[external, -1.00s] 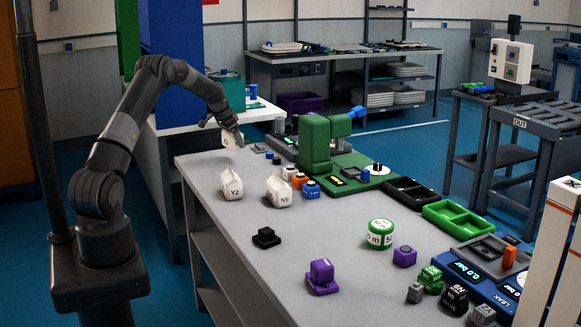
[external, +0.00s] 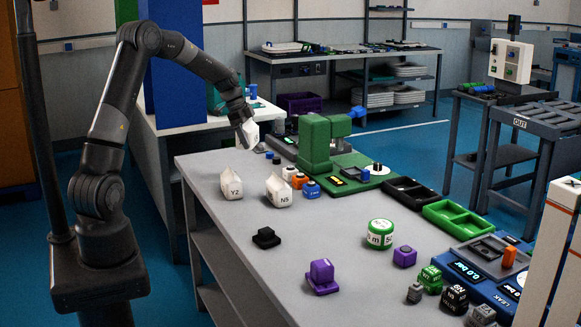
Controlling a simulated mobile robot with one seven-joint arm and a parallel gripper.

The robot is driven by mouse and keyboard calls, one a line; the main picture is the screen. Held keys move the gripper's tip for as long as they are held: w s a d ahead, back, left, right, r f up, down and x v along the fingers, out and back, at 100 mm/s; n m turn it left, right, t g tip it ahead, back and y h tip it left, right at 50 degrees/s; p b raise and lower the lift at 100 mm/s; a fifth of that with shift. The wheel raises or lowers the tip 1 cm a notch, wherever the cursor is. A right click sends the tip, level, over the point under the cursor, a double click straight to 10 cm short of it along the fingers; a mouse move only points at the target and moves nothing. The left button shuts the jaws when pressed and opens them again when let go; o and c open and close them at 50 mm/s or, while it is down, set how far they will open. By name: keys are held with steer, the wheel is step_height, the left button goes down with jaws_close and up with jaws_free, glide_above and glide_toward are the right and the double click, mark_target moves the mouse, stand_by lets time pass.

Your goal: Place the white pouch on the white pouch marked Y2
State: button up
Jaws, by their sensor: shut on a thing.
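My gripper (external: 243,122) is shut on a white pouch (external: 250,134) and holds it in the air above the far left end of the grey table. The white pouch marked Y2 (external: 232,186) stands upright on the table, nearer to the camera and a little left of my gripper. Nothing rests on top of it. A second white pouch marked N5 (external: 279,190) stands just right of it. Any mark on the held pouch cannot be read.
Small orange, white and blue blocks (external: 311,190) stand right of the N5 pouch. A green machine (external: 316,145) stands behind them. A black block (external: 266,238) and a purple block (external: 321,277) lie nearer. The left front of the grey table (external: 212,215) is clear.

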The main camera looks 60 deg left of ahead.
steer(key=s+d+r+m+g+h, duration=0.1)
steer(key=s+d+m+g, duration=0.1)
steer(key=s+d+m, duration=0.45)
steer(key=s+d+r+m+g+h, duration=0.1)
steer(key=s+d+r+m, duration=0.15)
steer(key=d, duration=0.65)
steer(key=m, duration=0.1)
glide_above(233, 180)
steer(key=a, duration=0.2)
steer(key=shift+g+y, duration=0.3)
step_height(233, 180, down, 8)
steer(key=shift+w+d+r, duration=0.1)
steer(key=shift+d+r, duration=0.05)
steer(key=shift+f, duration=2)
steer(key=o, duration=0.7)
steer(key=shift+f, duration=0.15)
